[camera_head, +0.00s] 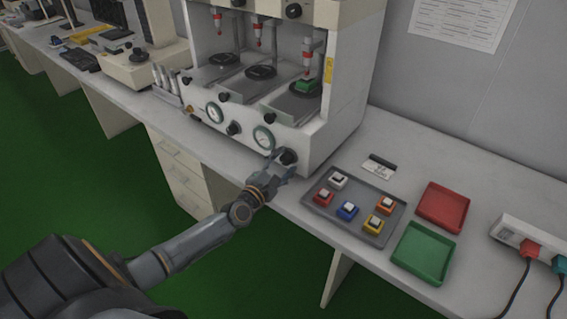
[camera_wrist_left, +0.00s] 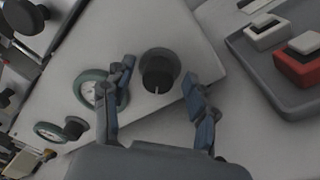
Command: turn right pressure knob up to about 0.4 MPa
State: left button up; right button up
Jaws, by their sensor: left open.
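The right pressure knob (camera_head: 287,157) is a black round knob on the lower front panel of the white test machine (camera_head: 330,130). It also shows in the left wrist view (camera_wrist_left: 158,72), with a light mark on its face. My left gripper (camera_head: 281,166) is open in front of this knob. In the left wrist view its two blue-padded fingers (camera_wrist_left: 160,92) lie on either side of the knob, with visible gaps. The right round gauge (camera_head: 263,138) is left of the knob; in the wrist view a finger partly covers it (camera_wrist_left: 88,90). Its reading is too small to tell. My right gripper is not in view.
A grey tray (camera_head: 312,196) with several coloured switches lies right of the machine. A red tray (camera_head: 442,206), a green tray (camera_head: 424,252) and a power strip (camera_head: 528,243) stand further right. Another gauge (camera_head: 214,112) and knob (camera_head: 233,128) are to the left.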

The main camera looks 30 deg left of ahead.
pick_arm(q)
jog(key=c, duration=1.1)
jog(key=shift+c, duration=0.2)
